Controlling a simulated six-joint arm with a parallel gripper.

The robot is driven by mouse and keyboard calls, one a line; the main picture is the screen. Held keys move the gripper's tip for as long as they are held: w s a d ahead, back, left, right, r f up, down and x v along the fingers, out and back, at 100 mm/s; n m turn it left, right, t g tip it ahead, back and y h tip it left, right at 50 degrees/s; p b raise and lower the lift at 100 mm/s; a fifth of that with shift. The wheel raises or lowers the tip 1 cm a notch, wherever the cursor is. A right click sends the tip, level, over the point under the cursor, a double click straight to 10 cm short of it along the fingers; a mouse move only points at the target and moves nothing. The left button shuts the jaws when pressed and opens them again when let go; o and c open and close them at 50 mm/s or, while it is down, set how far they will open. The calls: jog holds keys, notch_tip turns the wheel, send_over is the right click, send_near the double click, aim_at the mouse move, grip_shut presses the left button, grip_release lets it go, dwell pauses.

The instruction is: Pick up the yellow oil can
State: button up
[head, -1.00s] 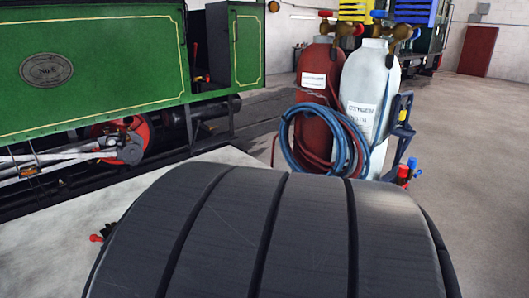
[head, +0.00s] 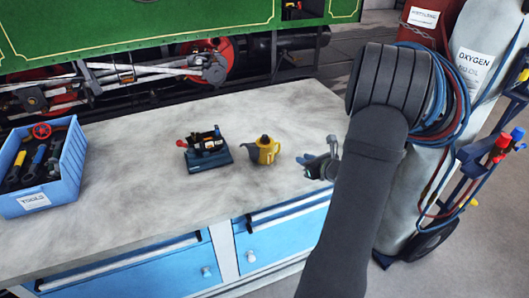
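The yellow oil can (head: 263,151) stands upright on the grey workbench (head: 150,225), right of its middle. It has a dark top, and a spout and a handle at its sides. My gripper (head: 306,162) shows as a small grey shape just right of the can, with a gap between them. My dark arm link hides part of it. It is too small to tell how far its fingers are apart. Nothing shows held in it.
A small dark blue device with red and black parts (head: 205,148) sits left of the can. A blue tool box (head: 62,178) stands at the bench's left. Gas cylinders (head: 478,70) on a trolley stand right, and a green steam tram (head: 130,30) stands behind.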

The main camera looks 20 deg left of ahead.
send_near(279, 150)
jog(key=x, duration=0.4)
jog(key=shift+w+a, duration=0.25)
jog(key=shift+w, duration=0.2)
jog(key=shift+r+x, duration=0.15)
jog(key=shift+x, duration=1.15)
jog(key=shift+r+x, duration=0.1)
jog(key=shift+x, duration=1.25)
jog(key=shift+a, duration=0.1)
grip_shut()
